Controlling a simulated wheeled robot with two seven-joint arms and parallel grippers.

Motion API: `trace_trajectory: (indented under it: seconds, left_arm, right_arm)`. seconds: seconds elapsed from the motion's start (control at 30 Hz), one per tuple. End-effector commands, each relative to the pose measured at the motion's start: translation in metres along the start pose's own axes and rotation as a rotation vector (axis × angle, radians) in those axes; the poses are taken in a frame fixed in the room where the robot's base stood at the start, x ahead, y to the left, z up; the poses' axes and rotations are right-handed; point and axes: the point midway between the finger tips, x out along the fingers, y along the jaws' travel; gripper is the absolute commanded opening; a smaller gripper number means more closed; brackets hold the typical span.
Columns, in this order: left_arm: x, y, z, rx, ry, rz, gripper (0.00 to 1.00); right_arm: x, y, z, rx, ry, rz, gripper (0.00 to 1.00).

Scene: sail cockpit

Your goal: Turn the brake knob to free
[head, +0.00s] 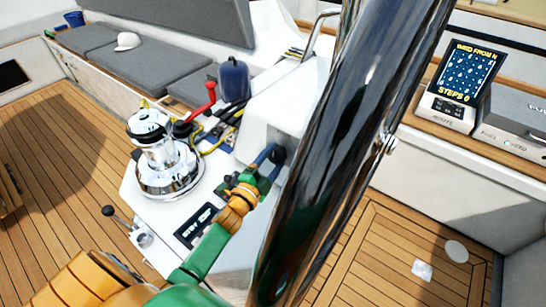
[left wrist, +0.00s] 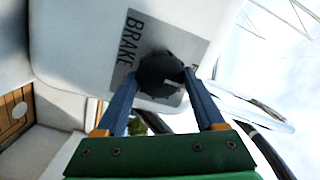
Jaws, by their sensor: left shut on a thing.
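The brake knob (left wrist: 160,72) is dark and round with a ridged edge and a pale mark. It sits on a grey plate (left wrist: 142,30) lettered BRAKE, on a white housing. In the head view the knob (head: 279,155) shows small on the side of the white console. My left gripper (head: 267,160) has its blue fingers at the knob. In the left wrist view the left gripper (left wrist: 161,77) has one finger on each side of the knob, shut on it. No FREE lettering is readable. My right gripper is not in view.
A thick shiny pole (head: 345,150) crosses the head view close to the left gripper. A chrome winch (head: 165,160), a red-handled lever (head: 207,100) and a blue container (head: 234,80) stand on the console. A screen (head: 466,72) is at right. Wooden deck is clear at left.

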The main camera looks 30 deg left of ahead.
Motion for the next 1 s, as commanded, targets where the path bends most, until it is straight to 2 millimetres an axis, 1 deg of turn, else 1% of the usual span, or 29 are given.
trace_trajectory:
  seconds: [0.03,0.23,0.63,0.67,0.7,0.73,0.77,1.0]
  left_arm:
    - [0.0006,-0.0025,-0.0013,-0.011,0.001,-0.003,0.15]
    - [0.0006,-0.0022,-0.0012,-0.041,-0.002,-0.001,0.15]
    - [0.0007,-0.0022,-0.0013,-0.046,-0.002,-0.001,0.15]
    - [0.0007,-0.0022,-0.0013,-0.046,-0.002,-0.001,0.76]
    - [0.0007,-0.0021,-0.0012,-0.046,-0.002,-0.001,0.87]
    - [0.0006,-0.0020,-0.0011,-0.045,-0.002,0.000,0.95]
    - [0.0006,-0.0018,-0.0010,-0.045,-0.003,0.000,1.00]
    - [-0.0017,-0.0007,-0.0005,-0.044,-0.004,0.003,1.00]
  right_arm:
    - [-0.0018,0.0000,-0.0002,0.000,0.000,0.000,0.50]
    - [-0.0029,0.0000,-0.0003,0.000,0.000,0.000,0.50]
    - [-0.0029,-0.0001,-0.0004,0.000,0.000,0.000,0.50]
    - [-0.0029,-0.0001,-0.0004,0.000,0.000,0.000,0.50]
    - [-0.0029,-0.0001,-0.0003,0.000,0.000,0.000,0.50]
    - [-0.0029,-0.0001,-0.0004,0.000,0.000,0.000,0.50]
    - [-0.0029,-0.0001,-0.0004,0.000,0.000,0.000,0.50]
    - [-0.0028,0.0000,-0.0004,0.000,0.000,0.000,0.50]
